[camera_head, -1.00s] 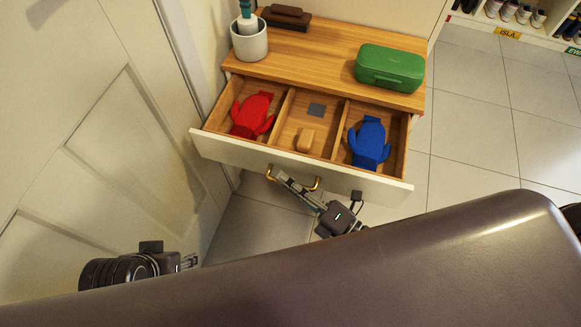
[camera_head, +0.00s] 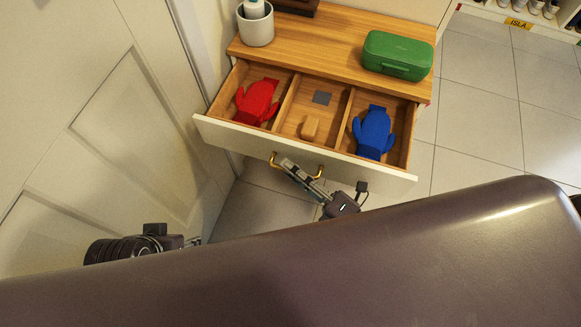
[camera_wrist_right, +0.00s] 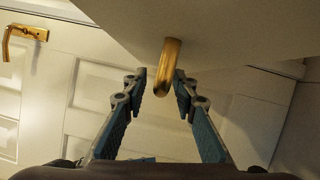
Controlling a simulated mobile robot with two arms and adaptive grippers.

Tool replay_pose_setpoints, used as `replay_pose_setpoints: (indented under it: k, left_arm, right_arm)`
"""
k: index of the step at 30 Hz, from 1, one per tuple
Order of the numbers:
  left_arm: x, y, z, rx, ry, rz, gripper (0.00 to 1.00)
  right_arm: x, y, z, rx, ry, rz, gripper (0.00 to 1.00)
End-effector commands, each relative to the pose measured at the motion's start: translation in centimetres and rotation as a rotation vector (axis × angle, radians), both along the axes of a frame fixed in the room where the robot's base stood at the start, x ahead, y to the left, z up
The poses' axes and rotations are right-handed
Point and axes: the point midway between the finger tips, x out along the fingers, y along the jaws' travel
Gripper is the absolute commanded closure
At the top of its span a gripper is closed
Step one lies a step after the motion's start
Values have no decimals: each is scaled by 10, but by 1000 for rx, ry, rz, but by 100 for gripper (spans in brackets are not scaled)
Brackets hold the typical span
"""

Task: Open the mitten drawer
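The mitten drawer (camera_head: 290,146) stands pulled out from the wooden-topped cabinet. A red mitten (camera_head: 257,102) lies in its left compartment and a blue mitten (camera_head: 374,132) in its right one. My right gripper (camera_head: 302,168) is at the brass handle (camera_head: 274,160) on the drawer front. In the right wrist view its fingers (camera_wrist_right: 161,80) are apart, with the handle (camera_wrist_right: 169,67) between them and a gap at the left finger. My left gripper (camera_head: 192,241) is low at the left, its fingers mostly hidden.
The cabinet top (camera_head: 315,48) bears a green case (camera_head: 397,56), a white pot (camera_head: 255,25) and a dark brown item (camera_head: 296,6). A white panelled door (camera_head: 120,120) stands close on the left. Tiled floor (camera_head: 485,110) is free on the right, before a shoe shelf.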

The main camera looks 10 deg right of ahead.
Motion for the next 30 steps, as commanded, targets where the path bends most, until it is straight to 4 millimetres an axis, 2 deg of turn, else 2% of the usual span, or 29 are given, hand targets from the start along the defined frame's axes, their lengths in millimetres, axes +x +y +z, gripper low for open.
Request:
replay_pose_setpoints:
  k: [15,21,30]
  left_arm:
    - [0,0,0,1,0,0,60]
    - [0,0,0,1,0,-1,60]
    - [0,0,0,1,0,-1,60]
  right_arm:
    - [-78,-60,-8,-1,5,-1,74]
    - [-90,-69,-9,-1,4,-2,74]
    - [-90,-70,-9,-2,2,-1,74]
